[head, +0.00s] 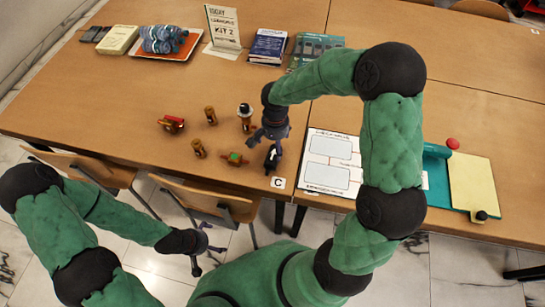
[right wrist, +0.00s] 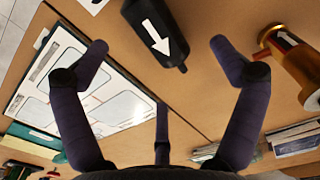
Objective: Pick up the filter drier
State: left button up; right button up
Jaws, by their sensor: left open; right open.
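The filter drier appears to be the black cylinder with a white arrow; it lies on the table in the head view (head: 272,157) and between my fingers' far ends in the right wrist view (right wrist: 157,32). My right gripper (head: 274,133) is open and empty above the table, just behind the drier in the head view; its spread fingers also show in the right wrist view (right wrist: 160,60). Whether any finger touches the drier cannot be told. My left gripper (head: 205,249) is open and empty, low at the front, away from the table parts.
A label C (head: 278,183) lies close by. A white printed sheet (head: 330,165) lies to the right. Chairs (head: 212,200) stand at the front edge.

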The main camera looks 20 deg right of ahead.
aim_at(273, 157)
jog(key=shift+w+f, duration=0.1)
jog(key=shift+f, duration=0.75)
jog(key=f+b, duration=0.1)
jog(key=f, duration=0.1)
jog(key=f+b, duration=0.1)
jog(key=f, duration=0.1)
jog(key=shift+s+d, duration=0.2)
jog(key=shift+s, duration=0.2)
jog(key=shift+f, duration=0.5)
jog(key=shift+r, duration=0.1)
jog(key=c, duration=1.4)
